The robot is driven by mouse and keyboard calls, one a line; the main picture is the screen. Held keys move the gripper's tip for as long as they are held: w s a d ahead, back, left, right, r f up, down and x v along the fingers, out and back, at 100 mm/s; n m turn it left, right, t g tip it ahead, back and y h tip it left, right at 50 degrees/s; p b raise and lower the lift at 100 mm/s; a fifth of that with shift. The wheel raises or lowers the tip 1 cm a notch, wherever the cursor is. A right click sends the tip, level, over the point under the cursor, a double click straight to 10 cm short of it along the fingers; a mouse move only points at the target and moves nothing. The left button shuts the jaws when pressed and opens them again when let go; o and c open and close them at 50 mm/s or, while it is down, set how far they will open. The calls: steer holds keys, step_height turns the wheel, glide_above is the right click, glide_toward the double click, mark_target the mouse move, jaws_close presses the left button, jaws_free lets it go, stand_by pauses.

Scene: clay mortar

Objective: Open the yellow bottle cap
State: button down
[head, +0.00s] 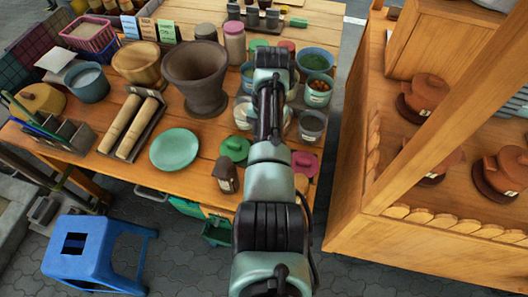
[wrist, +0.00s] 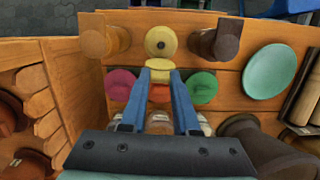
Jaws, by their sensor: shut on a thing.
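The yellow bottle (wrist: 160,39) stands near the table's edge in the wrist view, its pale yellow top showing a small dark spot like an opening. My gripper (wrist: 161,72) is over the table with its blue fingers closed around a small yellow piece, which looks like the yellow cap (wrist: 160,64). The cap is just below the bottle's top in the picture; I cannot tell whether they touch. In the head view my arm hides the bottle, the cap and the fingertips.
A dark brown bottle (wrist: 217,42) and a light brown one (wrist: 103,37) flank the yellow bottle. Pink (wrist: 122,84), green (wrist: 203,88) and orange (wrist: 160,93) lids lie near the fingers. A green plate (head: 174,149) and stone mortar (head: 197,78) are left of my arm.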

steer(key=shift+f+g+b, duration=0.15)
steer(key=shift+g+b, duration=0.15)
steer(key=shift+b, duration=0.25)
steer(key=c, duration=0.6)
jaws_free()
steer(key=shift+c, duration=0.2)
steer(key=shift+w, duration=0.1)
steer(key=shift+d, duration=0.1)
step_height(320, 180, up, 13)
steer(key=w, duration=0.2)
steer(key=shift+w+d, duration=0.25)
steer(key=shift+d, duration=0.2)
steer(key=shift+f, duration=0.1)
